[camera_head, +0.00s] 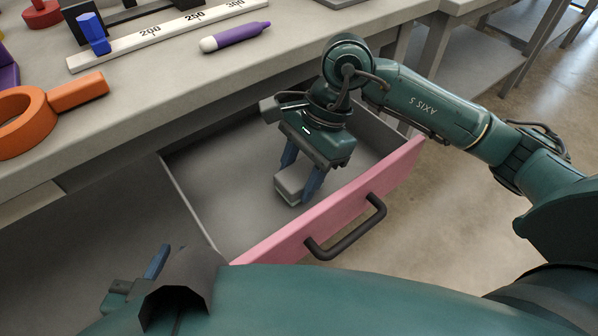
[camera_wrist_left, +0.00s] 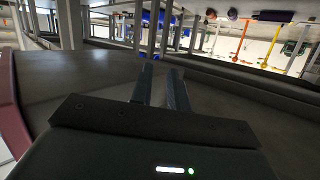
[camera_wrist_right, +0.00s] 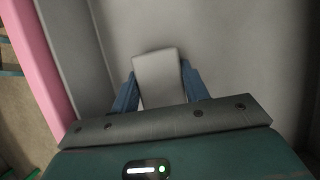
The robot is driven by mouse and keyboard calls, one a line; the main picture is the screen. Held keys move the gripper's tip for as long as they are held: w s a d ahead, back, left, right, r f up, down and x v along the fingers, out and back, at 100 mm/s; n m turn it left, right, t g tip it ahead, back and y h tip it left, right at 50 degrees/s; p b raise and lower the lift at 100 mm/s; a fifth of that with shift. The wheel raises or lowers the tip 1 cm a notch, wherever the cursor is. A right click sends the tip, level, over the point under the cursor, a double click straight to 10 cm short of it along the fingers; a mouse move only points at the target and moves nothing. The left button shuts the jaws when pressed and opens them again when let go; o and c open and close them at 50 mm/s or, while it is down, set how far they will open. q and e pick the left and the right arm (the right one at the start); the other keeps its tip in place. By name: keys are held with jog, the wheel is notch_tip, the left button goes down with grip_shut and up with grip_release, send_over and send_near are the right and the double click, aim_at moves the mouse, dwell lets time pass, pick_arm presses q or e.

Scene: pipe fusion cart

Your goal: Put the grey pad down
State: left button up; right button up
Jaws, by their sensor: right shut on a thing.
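The grey pad (camera_head: 291,184) is a small light-grey block between the fingers of my right gripper (camera_head: 299,178). That gripper points down inside the open drawer (camera_head: 228,205), near its pink front. In the right wrist view the pad (camera_wrist_right: 158,80) sits between the two blue fingers (camera_wrist_right: 160,90), over the grey drawer floor. I cannot tell whether the pad touches the floor. My left gripper (camera_head: 156,265) is low at the left, outside the drawer. In the left wrist view its fingers (camera_wrist_left: 160,88) stand a little apart with nothing between them.
The drawer's pink front (camera_head: 330,200) has a dark handle (camera_head: 347,228). The drawer floor around the pad is bare. On the worktop above lie an orange ring tool (camera_head: 40,112), a white ruler (camera_head: 165,35), a blue block (camera_head: 94,33) and a purple marker (camera_head: 236,36).

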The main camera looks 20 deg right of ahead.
jog(key=shift+f+b, duration=0.2)
jog(key=shift+b, duration=0.1)
jog(key=o, duration=0.5)
jog(key=shift+r, duration=0.1)
jog(key=o, duration=0.4)
